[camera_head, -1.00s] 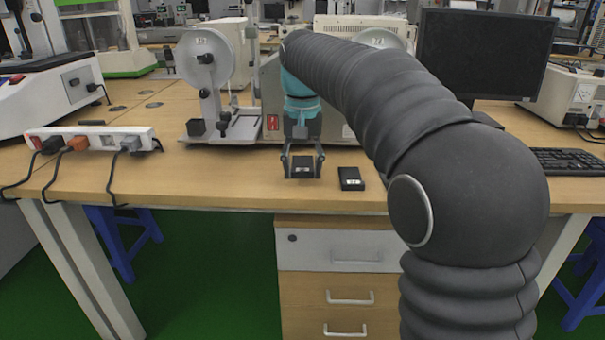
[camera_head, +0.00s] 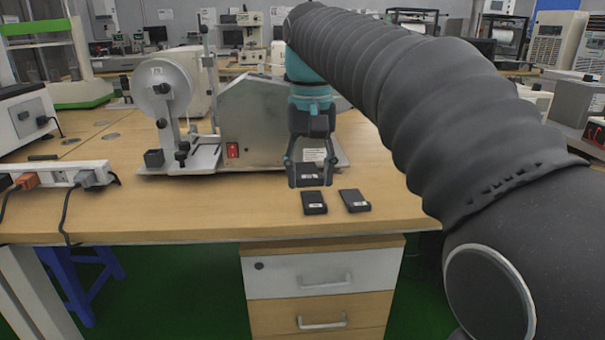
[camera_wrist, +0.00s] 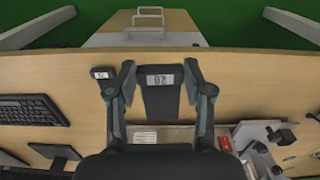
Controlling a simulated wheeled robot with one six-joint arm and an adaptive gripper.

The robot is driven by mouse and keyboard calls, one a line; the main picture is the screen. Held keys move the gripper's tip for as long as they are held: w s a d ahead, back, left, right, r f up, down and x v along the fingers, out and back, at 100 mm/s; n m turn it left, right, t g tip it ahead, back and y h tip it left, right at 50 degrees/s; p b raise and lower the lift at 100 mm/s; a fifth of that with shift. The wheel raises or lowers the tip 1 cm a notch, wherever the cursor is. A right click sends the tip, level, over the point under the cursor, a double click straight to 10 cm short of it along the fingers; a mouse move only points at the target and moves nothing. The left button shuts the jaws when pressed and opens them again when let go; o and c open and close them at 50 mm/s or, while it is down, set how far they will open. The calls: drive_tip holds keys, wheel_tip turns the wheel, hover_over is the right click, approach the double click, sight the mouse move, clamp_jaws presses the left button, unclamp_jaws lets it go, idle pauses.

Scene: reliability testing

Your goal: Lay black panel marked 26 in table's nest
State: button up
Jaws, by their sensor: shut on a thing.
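My gripper (camera_head: 309,184) is shut on a black panel (camera_head: 309,171) with a pale label and holds it above the wooden table (camera_head: 220,222). The held panel also shows between the fingers in the wrist view (camera_wrist: 160,102); its label digits look like 26 or 20, too small to be sure. The wrist view shows one of these beside the fingers (camera_wrist: 102,73). I cannot make out a nest.
A grey metal machine (camera_head: 255,125) with a red switch stands just behind my gripper. A stand with a round disc (camera_head: 162,88) is left of it. A white power strip (camera_head: 60,176) lies at the far left.

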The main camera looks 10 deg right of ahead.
drive_tip(key=shift+f, duration=0.1)
wheel_tip(320, 180, down, 8)
drive_tip(key=b, duration=0.5)
idle(1.0)
drive_tip(key=shift+s, duration=0.1)
